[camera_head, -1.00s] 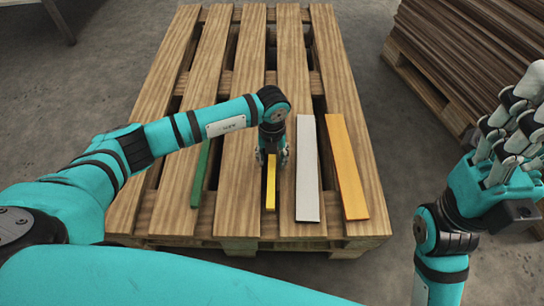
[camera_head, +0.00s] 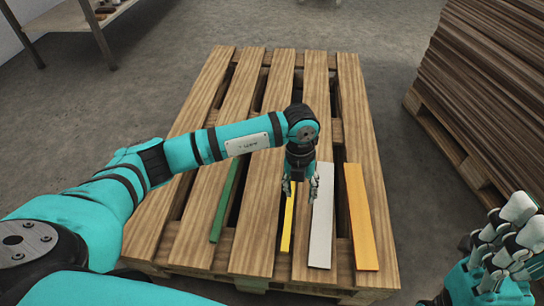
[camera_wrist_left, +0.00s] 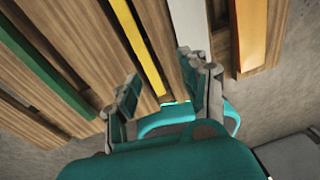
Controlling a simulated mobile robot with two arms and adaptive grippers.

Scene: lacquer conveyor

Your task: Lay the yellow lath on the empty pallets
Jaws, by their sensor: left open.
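The yellow lath (camera_head: 288,222) is a thin strip lying lengthwise on the wooden pallet (camera_head: 180,225). In the head view its far part is hidden behind my left gripper (camera_head: 300,190). My left gripper is open and points down over the lath, with nothing between its fingers. In the left wrist view the yellow lath (camera_wrist_left: 138,45) runs toward the gap between the two fingers (camera_wrist_left: 165,95), apart from both. My right gripper (camera_head: 505,250) is at the lower right edge, clear of the pallet; its jaw state is unclear.
On the same pallet lie a green lath (camera_head: 228,200) to the left, and a white lath (camera_head: 322,220) and an orange lath (camera_head: 361,215) to the right. A tall stack of brown boards (camera_head: 490,100) stands at the right. A table (camera_head: 105,20) stands at upper left.

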